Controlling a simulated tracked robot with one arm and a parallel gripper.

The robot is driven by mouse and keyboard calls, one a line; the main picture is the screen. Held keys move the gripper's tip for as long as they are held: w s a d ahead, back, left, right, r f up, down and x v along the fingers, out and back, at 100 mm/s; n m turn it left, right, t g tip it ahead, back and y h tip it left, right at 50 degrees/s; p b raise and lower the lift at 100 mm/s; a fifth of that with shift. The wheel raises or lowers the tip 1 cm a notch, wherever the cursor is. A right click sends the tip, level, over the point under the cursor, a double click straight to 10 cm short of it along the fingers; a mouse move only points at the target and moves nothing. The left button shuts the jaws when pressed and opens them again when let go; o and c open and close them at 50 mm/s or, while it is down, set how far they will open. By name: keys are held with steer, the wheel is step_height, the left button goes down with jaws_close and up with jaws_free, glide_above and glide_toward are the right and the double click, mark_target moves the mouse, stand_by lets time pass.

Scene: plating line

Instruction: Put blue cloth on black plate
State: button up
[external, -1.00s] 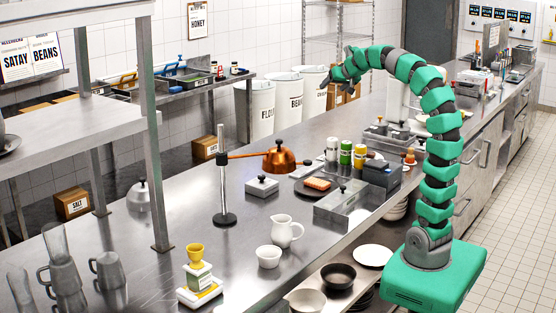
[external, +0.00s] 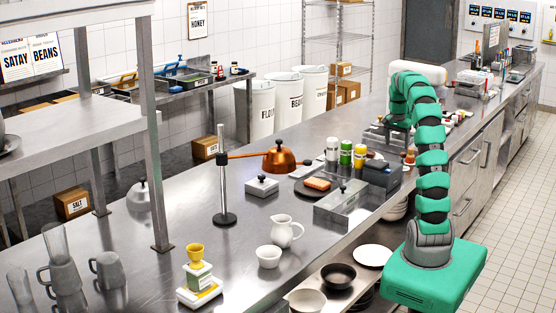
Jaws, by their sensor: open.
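My gripper (external: 398,124) is at the end of my green arm, low over the far part of the steel counter, beside the steel pans. It is small and partly hidden by the arm, and I see nothing held in it. I cannot make out a blue cloth; the area around my gripper is partly blocked by the arm.
Bottles (external: 345,153) and a dark box (external: 382,174) stand right of the plate. A steel bin (external: 338,208) is in front.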

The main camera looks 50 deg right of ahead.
steer(key=f, duration=0.8)
steer(key=shift+d, duration=0.35)
steer(key=shift+w+d+f, duration=0.15)
steer(key=shift+w+f, duration=0.05)
steer(key=shift+f, duration=1.1)
steer(key=shift+w+d+f, duration=0.1)
steer(key=shift+w+f, duration=0.05)
steer(key=shift+f, duration=1.15)
steer(key=c, duration=1.1)
steer(key=shift+r, duration=0.1)
steer(key=shift+c, duration=0.2)
